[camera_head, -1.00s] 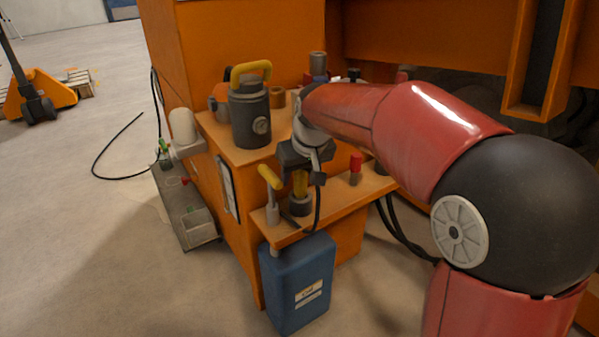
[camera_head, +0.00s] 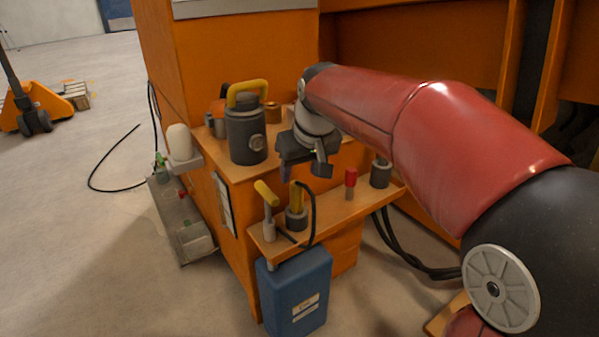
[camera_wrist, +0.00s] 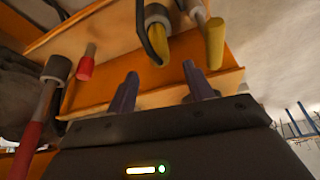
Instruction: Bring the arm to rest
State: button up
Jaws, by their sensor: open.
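My red and black arm reaches in from the right in the head view. My gripper (camera_head: 306,171) hangs at its end, above the lower wooden shelf (camera_head: 340,214) and in front of the upper shelf. In the wrist view my gripper (camera_wrist: 158,90) shows two dark fingers spread apart with nothing between them. A yellow-handled tool in a dark holder (camera_head: 296,208) stands on the shelf below the gripper. A second yellow-handled tool (camera_head: 267,204) stands left of it. A red-capped peg (camera_head: 350,183) stands to the right. No contact with the gripper shows.
A dark canister with a yellow handle (camera_head: 246,135) stands on the upper shelf, left of the gripper. A blue can (camera_head: 296,295) is below the lower shelf. A grey box (camera_head: 180,222) lies on the floor at left. The orange cabinet (camera_head: 240,60) rises behind. Open floor lies left.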

jog(key=s+d+r+m+t+h+p, duration=0.1)
jog(key=s+d+r+m+p, duration=0.35)
jog(key=s+d, duration=0.75)
jog(key=s+d+f+p, duration=0.1)
jog(key=s+p, duration=0.1)
jog(key=s, duration=0.4)
jog(key=s+d+f+h+p, duration=0.1)
jog(key=s+p, duration=0.1)
jog(key=s, duration=0.4)
jog(key=shift+s+d, duration=0.25)
jog(key=shift+d, duration=0.05)
